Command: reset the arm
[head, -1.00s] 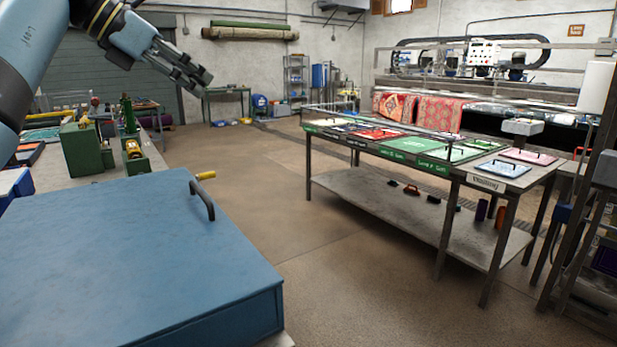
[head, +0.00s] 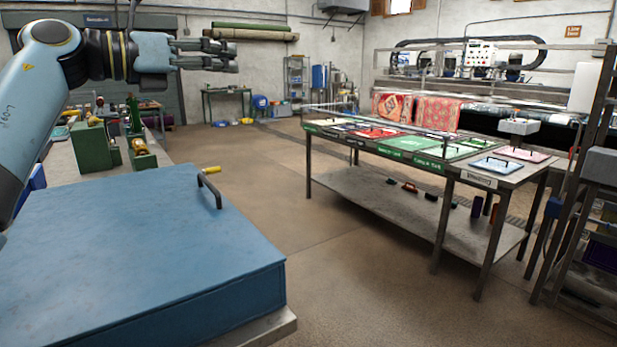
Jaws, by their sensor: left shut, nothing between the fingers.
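My left arm comes in from the left edge in the head view. Its gripper (head: 236,57) is raised in the air at the upper left, pointing right, with its fingers together and nothing between them. It is well above the workbench and apart from everything. A large blue lidded box (head: 120,255) with a dark handle (head: 209,190) stands below it in the foreground, its lid down. My right gripper is not in view.
A green machine (head: 92,147) stands on the bench at left. A long metal table (head: 340,180) with coloured lidded panels stands at centre right. A rack (head: 585,170) is at the right edge. The floor (head: 260,190) between bench and table is clear.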

